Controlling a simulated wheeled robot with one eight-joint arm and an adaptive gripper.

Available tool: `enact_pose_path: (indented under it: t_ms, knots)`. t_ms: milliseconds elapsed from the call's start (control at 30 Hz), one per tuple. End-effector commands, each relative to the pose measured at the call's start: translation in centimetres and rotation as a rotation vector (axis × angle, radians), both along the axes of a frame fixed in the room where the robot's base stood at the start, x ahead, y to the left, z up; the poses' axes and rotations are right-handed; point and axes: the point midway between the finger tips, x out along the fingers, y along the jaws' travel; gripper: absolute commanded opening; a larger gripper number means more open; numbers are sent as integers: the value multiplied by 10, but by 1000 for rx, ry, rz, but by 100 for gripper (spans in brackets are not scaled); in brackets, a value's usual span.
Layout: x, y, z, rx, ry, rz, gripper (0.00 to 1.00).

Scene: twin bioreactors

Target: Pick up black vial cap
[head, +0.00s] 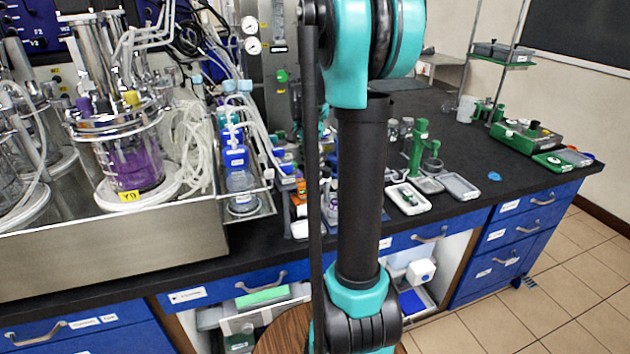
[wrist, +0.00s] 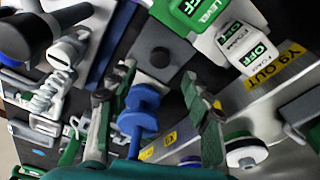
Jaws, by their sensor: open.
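My gripper (wrist: 158,82) shows in the wrist view with its two green-and-grey fingers spread apart. No object is clamped between them. A blue stepped knob-like part (wrist: 138,118) shows between the fingers, nearer the left one; I cannot tell its distance from them. A dark square piece with a small round black spot (wrist: 160,57) lies beyond the fingertips. I cannot single out the black vial cap with certainty in either view. In the head view my arm crosses the middle of the bench, and my gripper cannot be made out there.
A steel tray (head: 110,235) with glass bioreactors stands at the left. Bottles and tubing crowd its right side. White trays (head: 408,198) and a green stand (head: 417,150) are right of my arm. A green box (head: 525,138) is farther right.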

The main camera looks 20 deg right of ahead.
Motion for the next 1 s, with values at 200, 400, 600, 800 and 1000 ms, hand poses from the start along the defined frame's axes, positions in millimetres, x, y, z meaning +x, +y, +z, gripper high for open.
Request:
enact_pose_path:
  t_ms: [200,400,600,800,1000]
  knots:
    - [-1,0,-31,0,0,0,50]
    - [0,-2,-46,0,0,0,50]
    - [0,-2,-47,0,0,0,50]
    - [0,-2,-47,0,0,0,26]
    - [0,-2,-47,0,0,0,13]
